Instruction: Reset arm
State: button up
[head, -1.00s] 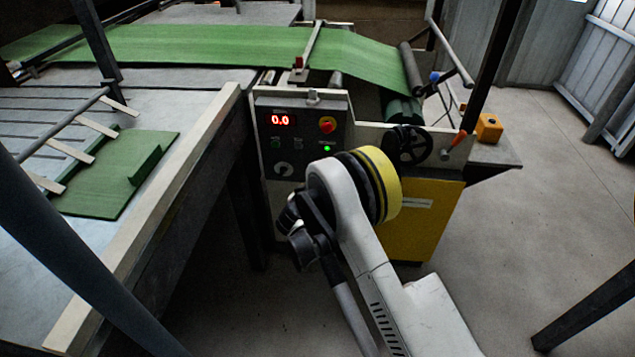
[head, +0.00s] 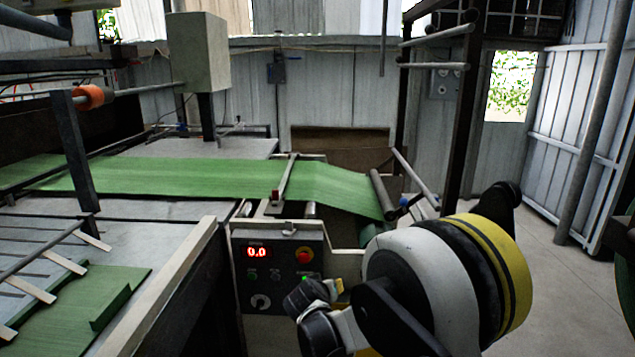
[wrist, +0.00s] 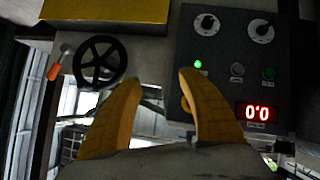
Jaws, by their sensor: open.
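My gripper (wrist: 159,80) shows in the wrist view as two orange-yellow fingers, spread apart with nothing between them. The control panel (wrist: 218,92) appears upside down beyond the right finger, with a lit red 0.0 display and a green lamp. In the head view my bent arm (head: 425,280), with a yellow band, fills the lower right, in front of the machine. The same panel (head: 272,280) stands left of it. The gripper's fingers cannot be made out clearly in the head view.
A green sheet (head: 220,177) runs across the machine to a roller at its right end. A table (head: 150,215) with folded green pieces lies at left. A dark post (head: 470,110) stands behind my arm. Open floor (head: 560,270) lies to the right.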

jog(key=s+d+r+m+g, duration=0.1)
jog(key=s+d+r+g, duration=0.1)
jog(key=s+d+r, duration=1.2)
jog(key=s+d+f+g+y, duration=0.1)
jog(key=s, duration=1.1)
jog(key=s+d+f+g+y, duration=0.1)
jog(key=s, duration=1.1)
jog(key=shift+d+m, duration=0.3)
jog(key=shift+d, duration=0.1)
